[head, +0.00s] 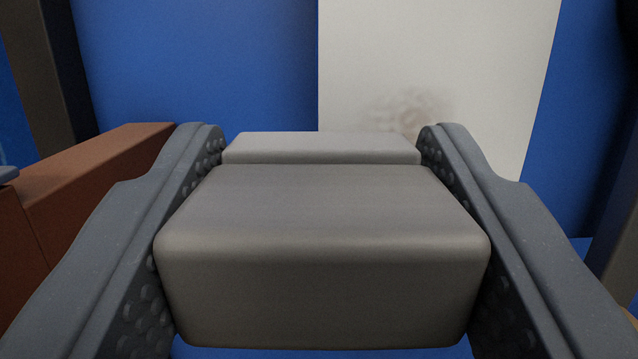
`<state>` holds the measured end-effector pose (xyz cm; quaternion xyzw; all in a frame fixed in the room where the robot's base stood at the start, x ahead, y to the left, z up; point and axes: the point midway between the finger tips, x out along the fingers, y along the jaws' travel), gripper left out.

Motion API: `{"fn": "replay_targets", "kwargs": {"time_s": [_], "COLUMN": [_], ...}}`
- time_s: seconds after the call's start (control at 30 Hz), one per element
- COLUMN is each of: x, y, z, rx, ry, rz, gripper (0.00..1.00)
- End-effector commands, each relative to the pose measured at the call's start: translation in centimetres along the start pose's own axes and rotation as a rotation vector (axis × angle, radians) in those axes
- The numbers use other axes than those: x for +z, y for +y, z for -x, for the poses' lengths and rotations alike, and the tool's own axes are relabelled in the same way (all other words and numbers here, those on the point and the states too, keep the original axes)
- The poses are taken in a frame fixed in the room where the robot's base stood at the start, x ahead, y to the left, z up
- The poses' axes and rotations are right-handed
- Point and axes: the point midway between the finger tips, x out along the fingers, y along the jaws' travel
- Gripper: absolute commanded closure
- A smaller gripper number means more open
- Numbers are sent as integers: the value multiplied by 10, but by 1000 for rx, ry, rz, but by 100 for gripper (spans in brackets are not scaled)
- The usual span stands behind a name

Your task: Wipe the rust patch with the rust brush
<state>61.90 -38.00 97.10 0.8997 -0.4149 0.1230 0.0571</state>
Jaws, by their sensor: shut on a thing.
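My gripper (322,150) has its two dark fingers shut on a grey block-shaped rust brush (322,205), one finger on each side. The brush has a large rounded block near the camera and a lighter, narrower block (320,146) at its far end. The rust patch (410,108) is a faint brownish smudge on a white panel (440,45) ahead. It shows just above the far right end of the brush, and its lower part may be hidden. I cannot tell whether the brush touches the panel.
Blue wall surfaces (200,65) flank the white panel. A reddish-brown block (95,190) stands at left, close beside my left finger. A dark upright post (38,75) is at the far left, and another dark post (617,215) is at the right edge.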

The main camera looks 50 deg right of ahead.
Motion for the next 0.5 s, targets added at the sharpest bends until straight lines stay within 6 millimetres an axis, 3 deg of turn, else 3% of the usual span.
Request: {"fn": "replay_targets", "kwargs": {"time_s": [0.5], "x": [2], "y": [0], "z": [-8], "rx": [-1], "ry": [0], "rz": [0], "gripper": [69]}}
